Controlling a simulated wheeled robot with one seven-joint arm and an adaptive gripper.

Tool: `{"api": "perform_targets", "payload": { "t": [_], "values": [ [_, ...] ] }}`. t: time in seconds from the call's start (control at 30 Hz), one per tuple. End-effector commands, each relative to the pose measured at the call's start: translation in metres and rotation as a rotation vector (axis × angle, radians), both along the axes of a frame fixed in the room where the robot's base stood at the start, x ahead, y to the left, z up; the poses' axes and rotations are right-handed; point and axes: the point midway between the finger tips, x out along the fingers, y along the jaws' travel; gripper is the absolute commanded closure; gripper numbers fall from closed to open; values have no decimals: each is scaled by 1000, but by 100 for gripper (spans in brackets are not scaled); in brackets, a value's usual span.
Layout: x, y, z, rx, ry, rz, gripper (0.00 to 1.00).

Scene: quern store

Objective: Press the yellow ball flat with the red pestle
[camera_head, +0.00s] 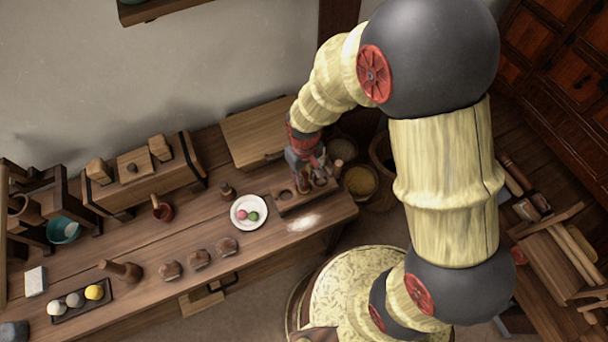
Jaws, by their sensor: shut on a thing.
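The yellow ball (94,292) sits at the right end of a small dark tray (65,318) on the bench at the lower left. It looks round. A white ball (56,307) and a grey ball (74,299) share the tray. My gripper (304,178) is at the wooden rack with holes (292,207), at the bench's right end, far from the yellow ball. It is shut on a small reddish-brown pestle (303,187), largely hidden by the fingers. I cannot tell whether the pestle is still in its hole.
A white plate (250,223) with pink and green pieces lies left of the rack. Another pestle (338,167) stands at the rack's right end. Several brown lumps (198,259) and a brown wooden tool (121,270) lie along the front. A white powder patch (303,223) lies before the rack.

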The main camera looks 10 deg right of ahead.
Motion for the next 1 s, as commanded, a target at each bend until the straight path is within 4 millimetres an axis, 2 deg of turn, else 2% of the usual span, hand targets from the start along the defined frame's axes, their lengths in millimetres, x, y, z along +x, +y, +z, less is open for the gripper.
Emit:
{"api": "perform_targets", "payload": {
  "t": [0.37,1.0],
  "values": [
    [-5,-2,-3,-3,12,0,100],
    [-2,-1,39,-1,5,0,100]
  ]
}}
